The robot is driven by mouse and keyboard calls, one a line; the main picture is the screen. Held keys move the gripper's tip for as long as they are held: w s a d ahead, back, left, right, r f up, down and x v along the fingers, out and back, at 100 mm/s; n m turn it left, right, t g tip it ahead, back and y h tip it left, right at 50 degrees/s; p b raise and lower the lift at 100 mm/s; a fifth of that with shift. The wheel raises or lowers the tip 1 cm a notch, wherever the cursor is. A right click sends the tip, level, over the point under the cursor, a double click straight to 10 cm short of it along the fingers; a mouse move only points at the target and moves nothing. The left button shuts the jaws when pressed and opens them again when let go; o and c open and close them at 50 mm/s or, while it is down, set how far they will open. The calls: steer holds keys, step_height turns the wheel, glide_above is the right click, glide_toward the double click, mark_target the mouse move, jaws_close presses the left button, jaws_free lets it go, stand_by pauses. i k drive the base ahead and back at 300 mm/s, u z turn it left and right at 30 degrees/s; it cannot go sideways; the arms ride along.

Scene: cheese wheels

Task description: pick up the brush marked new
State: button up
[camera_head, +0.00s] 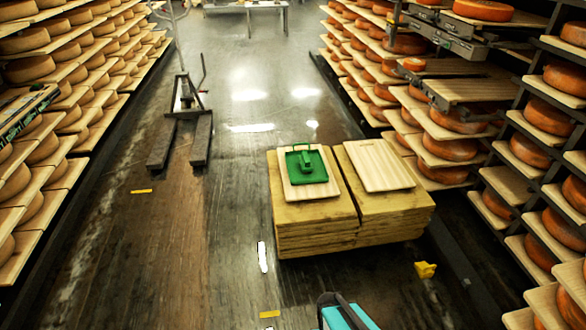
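A green brush-like block (306,164) sits in a shallow green tray (291,174) with a raised handle at its back. The tray lies on a pale board (294,194) on top of the left wooden stack. No lettering or "new" mark is legible at this size, and I cannot tell whether the green block is the marked brush. My gripper's fingers are not in view.
Two low stacks of planks (318,232) stand mid-floor, with a second pale board (377,165) on the right one. A yellow object (425,270) lies on the floor at right. Cheese shelves (450,150) line both sides. A pallet jack (187,115) stands back left. The left-centre floor is clear.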

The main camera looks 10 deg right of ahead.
mark_target(306, 164)
steer(key=u, duration=0.05)
steer(key=k, duration=0.45)
steer(key=z, duration=0.3)
steer(key=i, duration=0.9)
steer(key=z, duration=0.7)
